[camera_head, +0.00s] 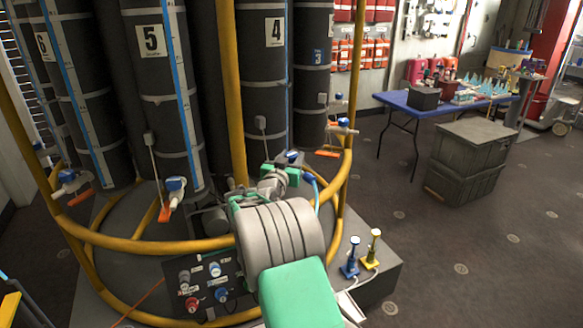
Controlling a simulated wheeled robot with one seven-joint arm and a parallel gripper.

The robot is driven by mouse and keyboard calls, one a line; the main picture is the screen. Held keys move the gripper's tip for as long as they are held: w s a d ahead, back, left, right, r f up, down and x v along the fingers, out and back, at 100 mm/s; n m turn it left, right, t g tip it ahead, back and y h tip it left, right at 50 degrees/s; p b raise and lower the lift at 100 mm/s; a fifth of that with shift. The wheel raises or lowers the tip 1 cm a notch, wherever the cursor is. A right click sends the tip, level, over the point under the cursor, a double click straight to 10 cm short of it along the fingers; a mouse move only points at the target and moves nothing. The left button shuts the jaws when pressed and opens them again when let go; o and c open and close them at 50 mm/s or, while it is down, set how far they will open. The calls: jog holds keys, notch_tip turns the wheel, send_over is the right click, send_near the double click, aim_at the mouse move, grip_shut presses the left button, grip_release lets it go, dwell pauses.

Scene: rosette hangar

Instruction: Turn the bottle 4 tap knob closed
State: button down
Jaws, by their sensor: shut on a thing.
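Bottle 4 (262,85) is a tall dark grey cylinder with a white "4" label and a blue stripe. Its tap (291,157), with blue on it, sits low in front of the bottle. My arm reaches up from the bottom of the picture to this tap. My gripper (286,168), with green parts, is at the tap and shut on its knob. The knob is mostly hidden by the gripper and wrist, so its angle cannot be told.
Yellow rails (160,246) ring the bottles and pass close to my arm. Bottle 5's blue tap (175,184) is at left, bottle 3's tap (343,123) at right. A control panel (207,287) is below. Crates (467,150) and a blue table (392,98) stand at right.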

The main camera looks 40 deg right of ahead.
aim_at(290, 160)
jog(key=c, duration=0.9)
grip_release()
jog(key=shift+o, duration=0.2)
jog(key=shift+a, duration=0.1)
jog(key=b+v, duration=0.1)
jog(key=v, duration=0.6)
jog(key=shift+s+a, duration=0.2)
jog(key=shift+a, duration=0.1)
jog(key=shift+w, duration=0.1)
